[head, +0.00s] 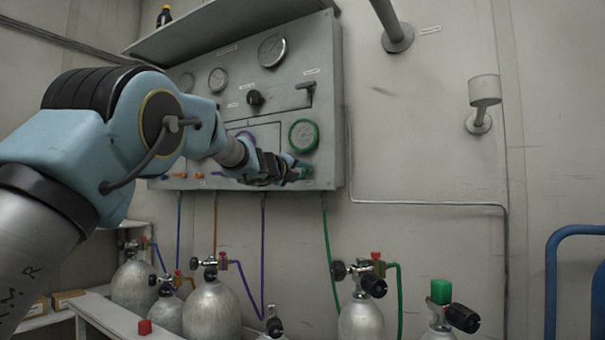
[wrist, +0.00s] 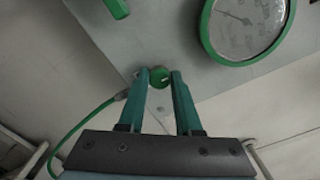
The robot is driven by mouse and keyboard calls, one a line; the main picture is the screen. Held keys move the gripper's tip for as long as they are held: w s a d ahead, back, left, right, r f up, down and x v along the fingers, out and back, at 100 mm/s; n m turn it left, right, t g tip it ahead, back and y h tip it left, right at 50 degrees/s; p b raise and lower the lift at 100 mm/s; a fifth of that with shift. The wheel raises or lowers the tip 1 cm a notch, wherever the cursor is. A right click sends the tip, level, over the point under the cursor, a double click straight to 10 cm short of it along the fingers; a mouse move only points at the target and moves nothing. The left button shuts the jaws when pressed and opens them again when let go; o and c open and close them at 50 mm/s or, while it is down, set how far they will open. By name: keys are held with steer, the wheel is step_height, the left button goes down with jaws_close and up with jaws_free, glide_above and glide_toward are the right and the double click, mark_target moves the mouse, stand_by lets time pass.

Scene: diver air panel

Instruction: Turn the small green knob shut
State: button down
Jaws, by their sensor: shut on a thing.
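The small green knob (wrist: 159,79) is on the grey panel (head: 327,115), near its lower right corner. My gripper (wrist: 160,75) is at the knob, with one finger on each side of it, and is shut on it. In the head view my gripper (head: 290,172) reaches the panel's lower right area and partly hides the knob (head: 304,172). A green-rimmed gauge (head: 303,136) is just above the knob and also shows in the wrist view (wrist: 243,25).
A green hose (head: 328,240) runs down from the panel. Several gas cylinders (head: 361,318) stand below. A black knob (head: 255,98) and a lever (head: 305,86) are higher on the panel. The wall to the right is mostly bare, with a thin pipe (head: 430,203).

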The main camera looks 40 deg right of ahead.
steer(key=c, duration=0.6)
jaws_free()
steer(key=b+v, duration=0.2)
steer(key=v, duration=0.8)
steer(key=shift+a, duration=0.35)
steer(key=shift+f, duration=0.1)
